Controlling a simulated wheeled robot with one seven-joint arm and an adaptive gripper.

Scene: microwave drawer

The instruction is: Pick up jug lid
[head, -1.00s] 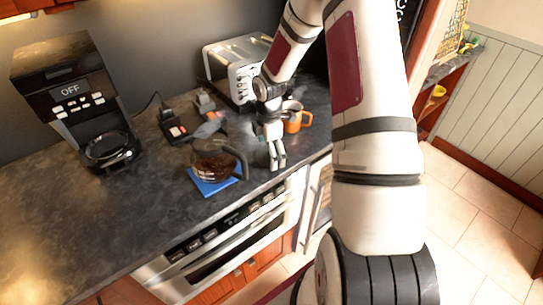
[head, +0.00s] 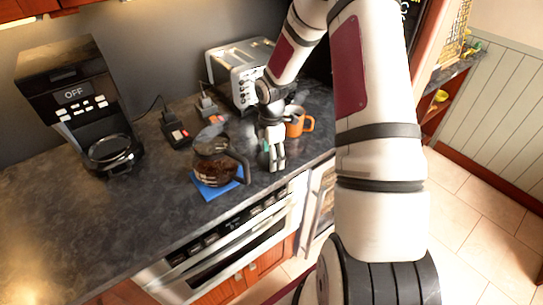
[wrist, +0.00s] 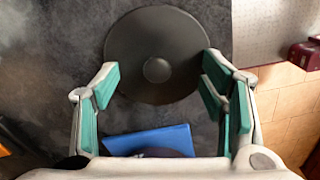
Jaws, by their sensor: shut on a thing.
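The jug lid (wrist: 157,32) is a dark round disc with a small centre knob, lying over the dark counter in the wrist view. My gripper (wrist: 158,76) has teal-padded fingers at the lid's left and right edges and is shut on it. In the head view my gripper (head: 273,164) points down at the counter, just right of the jug. The lid is hard to make out there against the dark counter. The glass jug (head: 214,168) with dark contents stands upright on a blue mat (head: 212,192). The mat also shows in the wrist view (wrist: 150,140).
An orange mug (head: 295,124) and a toaster (head: 240,78) stand behind my gripper. The counter's front edge is close to my gripper. The left counter is clear.

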